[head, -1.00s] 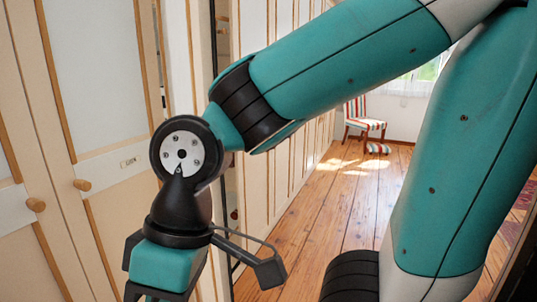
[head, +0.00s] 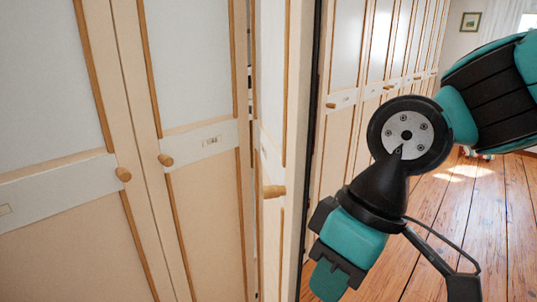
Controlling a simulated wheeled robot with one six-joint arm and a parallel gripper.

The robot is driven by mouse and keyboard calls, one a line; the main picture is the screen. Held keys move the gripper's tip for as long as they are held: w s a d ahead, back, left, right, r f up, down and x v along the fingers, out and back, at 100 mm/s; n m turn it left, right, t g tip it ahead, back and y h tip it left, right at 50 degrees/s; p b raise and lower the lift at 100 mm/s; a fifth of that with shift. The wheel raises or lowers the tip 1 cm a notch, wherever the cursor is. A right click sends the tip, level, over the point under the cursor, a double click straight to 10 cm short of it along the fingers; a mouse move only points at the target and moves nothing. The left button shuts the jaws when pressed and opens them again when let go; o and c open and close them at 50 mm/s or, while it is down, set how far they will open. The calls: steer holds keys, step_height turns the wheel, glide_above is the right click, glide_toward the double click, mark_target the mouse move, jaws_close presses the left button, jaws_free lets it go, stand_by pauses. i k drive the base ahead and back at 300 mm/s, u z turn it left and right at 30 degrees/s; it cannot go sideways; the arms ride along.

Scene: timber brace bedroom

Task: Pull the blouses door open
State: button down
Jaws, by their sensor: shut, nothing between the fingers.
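A wardrobe door (head: 294,120) stands ajar, seen nearly edge-on, with a round wooden knob (head: 273,191) on its face. A dark gap shows along its left side. To its left is a closed cream door (head: 205,215) with a knob (head: 165,160) and a small label (head: 211,140) too small to read. I cannot tell from the labels which door is the blouses one. My gripper (head: 335,275) points down to the right of the ajar door's edge, apart from the knobs. It is shut and empty; its fingertips are partly hidden.
Another closed door (head: 55,240) with a knob (head: 123,174) is at the far left. A row of similar wardrobe doors (head: 345,60) runs back behind the ajar door.

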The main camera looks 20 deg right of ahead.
mark_target(346, 23)
steer(key=k, duration=0.35)
steer(key=z, duration=1.5)
steer(key=i, duration=1.45)
steer(key=u, duration=0.7)
steer(key=i, duration=0.65)
steer(key=u, duration=0.55)
